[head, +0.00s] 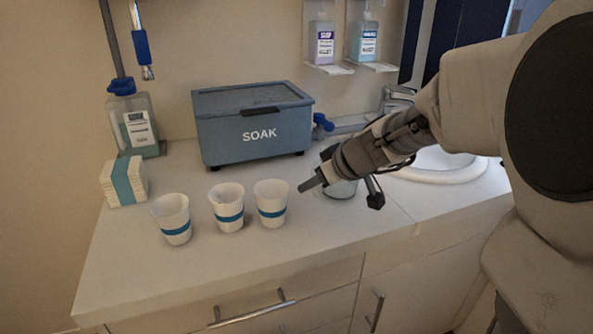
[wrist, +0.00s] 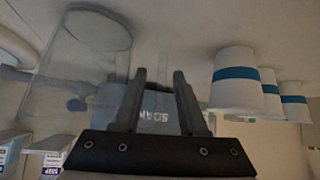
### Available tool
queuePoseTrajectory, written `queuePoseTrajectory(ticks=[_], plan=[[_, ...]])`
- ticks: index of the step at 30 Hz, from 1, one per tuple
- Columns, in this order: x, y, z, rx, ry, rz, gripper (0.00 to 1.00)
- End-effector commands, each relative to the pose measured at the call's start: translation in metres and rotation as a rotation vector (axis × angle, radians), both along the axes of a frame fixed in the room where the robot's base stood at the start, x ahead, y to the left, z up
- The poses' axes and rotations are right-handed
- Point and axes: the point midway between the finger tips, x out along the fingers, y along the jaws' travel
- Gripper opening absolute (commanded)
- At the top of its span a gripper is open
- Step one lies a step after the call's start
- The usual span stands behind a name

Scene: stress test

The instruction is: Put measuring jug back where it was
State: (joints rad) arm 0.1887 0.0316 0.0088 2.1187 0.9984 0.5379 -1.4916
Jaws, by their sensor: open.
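The measuring jug is a clear glass vessel (head: 341,189) on the counter, in the head view largely hidden behind my gripper (head: 343,191). In the wrist view, which looks upside down, the clear jug (wrist: 78,72) stands at the left, beside my gripper (wrist: 160,75) and not between its fingers. My gripper is open, its two dark fingers apart and low over the counter. A thin pale strip shows between the fingers in the wrist view; I cannot tell whether it is part of the jug.
Three white paper cups with blue bands (head: 228,208) stand left of my gripper. Behind are a blue SOAK box (head: 255,122), a bottle (head: 134,122) and a banded white stack (head: 126,181). A sink (head: 440,167) lies to the right. The counter's front strip (head: 240,262) is clear.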

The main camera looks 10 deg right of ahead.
Motion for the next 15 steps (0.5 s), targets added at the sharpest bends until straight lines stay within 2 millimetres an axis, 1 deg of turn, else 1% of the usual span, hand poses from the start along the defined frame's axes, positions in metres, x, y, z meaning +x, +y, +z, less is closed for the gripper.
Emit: queuePoseTrajectory(ticks=[1,6,10,15], plan=[[-0.007,-0.004,0.012,0.0,-0.004,-0.002,0.42],[-0.032,-0.016,0.039,0.0,-0.002,-0.001,0.42],[-0.047,-0.024,0.055,0.001,-0.003,-0.002,0.42],[-0.059,-0.03,0.067,0.002,0.0,0.0,0.42]])
